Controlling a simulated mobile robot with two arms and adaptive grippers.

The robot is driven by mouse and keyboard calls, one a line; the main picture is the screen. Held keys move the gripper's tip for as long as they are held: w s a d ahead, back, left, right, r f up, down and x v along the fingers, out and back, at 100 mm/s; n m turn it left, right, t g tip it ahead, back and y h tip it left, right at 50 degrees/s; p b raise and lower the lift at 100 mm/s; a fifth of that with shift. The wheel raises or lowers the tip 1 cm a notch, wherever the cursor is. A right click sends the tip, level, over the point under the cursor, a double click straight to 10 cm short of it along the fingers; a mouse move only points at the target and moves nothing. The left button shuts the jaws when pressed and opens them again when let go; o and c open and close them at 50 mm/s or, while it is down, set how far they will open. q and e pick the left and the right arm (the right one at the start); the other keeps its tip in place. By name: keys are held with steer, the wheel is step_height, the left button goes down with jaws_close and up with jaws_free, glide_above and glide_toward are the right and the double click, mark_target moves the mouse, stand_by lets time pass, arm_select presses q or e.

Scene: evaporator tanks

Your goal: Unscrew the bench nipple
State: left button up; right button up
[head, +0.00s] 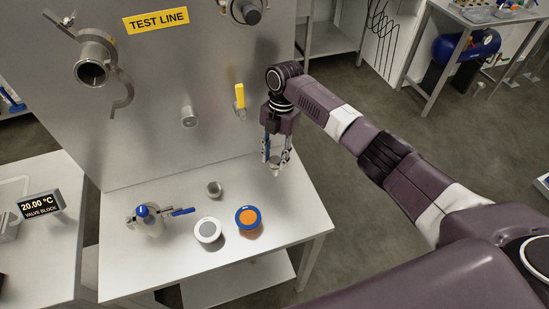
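A short metal cylinder (214,188) stands on the bench top (170,262), near the back panel. A metal pipe stub (188,117) sticks out of the panel above it. I cannot tell for certain which of the two is the bench nipple. My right gripper (276,163) points down over the right side of the bench, to the right of the short cylinder and apart from it. Its two fingers show, but whether they are open or hold something small cannot be made out. My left gripper is not in view.
A valve with blue handles (145,215), a white-rimmed grey disc (207,230) and a blue-rimmed orange disc (248,217) are on the bench. A yellow-handled valve (240,98) and an open clamp on a pipe (92,70) are on the panel. The bench's front is clear.

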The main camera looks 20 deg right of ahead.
steer(key=shift+r+m+p, duration=0.2)
steer(key=shift+m+p, duration=0.9)
steer(key=shift+m, duration=0.1)
steer(key=shift+f+m, duration=0.15)
steer(key=shift+m, duration=0.25)
steer(key=m+t+p, duration=0.1)
steer(key=m+p, duration=0.1)
steer(key=p, duration=0.1)
steer(key=shift+s+m+y, duration=0.1)
steer(key=shift+m+y, duration=0.2)
steer(key=shift+m+p, duration=0.7)
steer(key=shift+p, duration=0.1)
steer(key=shift+f+m, duration=0.1)
steer(key=shift+m, duration=0.6)
steer(key=m+t, duration=0.1)
steer(key=m, duration=0.5)
steer(key=m+t, duration=0.1)
steer(key=m, duration=0.2)
steer(key=shift+s+m+h, duration=0.1)
steer(key=shift+m+h, duration=0.2)
steer(key=shift+h, duration=0.1)
steer(key=m, duration=0.4)
steer(key=shift+a+m+h, duration=0.1)
steer(key=shift+m+h, duration=0.2)
steer(key=shift+m, duration=0.1)
steer(key=m+h, duration=0.1)
steer(key=m, duration=0.5)
